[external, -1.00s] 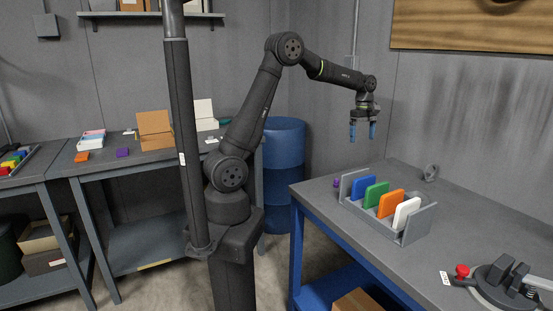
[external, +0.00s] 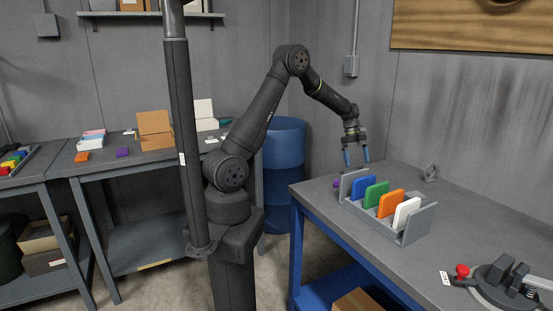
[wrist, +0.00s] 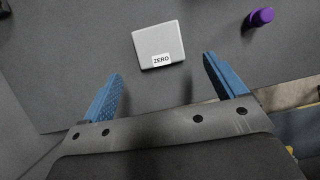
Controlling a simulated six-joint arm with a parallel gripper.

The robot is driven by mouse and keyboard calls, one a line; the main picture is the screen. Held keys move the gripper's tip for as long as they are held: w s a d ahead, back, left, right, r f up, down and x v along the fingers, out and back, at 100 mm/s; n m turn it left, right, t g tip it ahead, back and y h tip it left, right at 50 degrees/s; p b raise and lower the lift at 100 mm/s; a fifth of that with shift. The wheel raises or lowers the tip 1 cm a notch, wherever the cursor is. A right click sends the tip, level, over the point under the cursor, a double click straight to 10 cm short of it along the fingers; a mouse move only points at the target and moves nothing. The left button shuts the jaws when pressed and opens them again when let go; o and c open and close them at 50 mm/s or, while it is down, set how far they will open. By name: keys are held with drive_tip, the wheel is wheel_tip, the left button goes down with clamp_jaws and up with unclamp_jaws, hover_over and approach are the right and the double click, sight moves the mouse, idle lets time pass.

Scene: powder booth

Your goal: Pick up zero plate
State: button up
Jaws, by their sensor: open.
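The zero plate (wrist: 158,42) is a light grey square plate with a white label reading ZERO. It lies flat on the grey table, ahead of my fingers in the wrist view. I cannot make it out in the external view. My gripper (wrist: 170,86) has two blue fingers spread apart with nothing between them. In the external view my gripper (external: 357,156) points down above the far left end of the blue-legged table (external: 460,202), behind the rack.
A purple object (wrist: 262,17) stands right of the plate, close to the table's edge. A grey rack (external: 417,228) holds blue, green, orange and white plates upright. A fixture with a red knob (external: 462,270) is at the right.

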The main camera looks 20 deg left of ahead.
sight(360, 176)
drive_tip(key=shift+x, duration=3)
drive_tip(key=shift+s+d+r, duration=0.1)
drive_tip(key=shift+d+r, duration=0.05)
drive_tip(key=shift+r, duration=0.05)
drive_tip(key=c, duration=1.3)
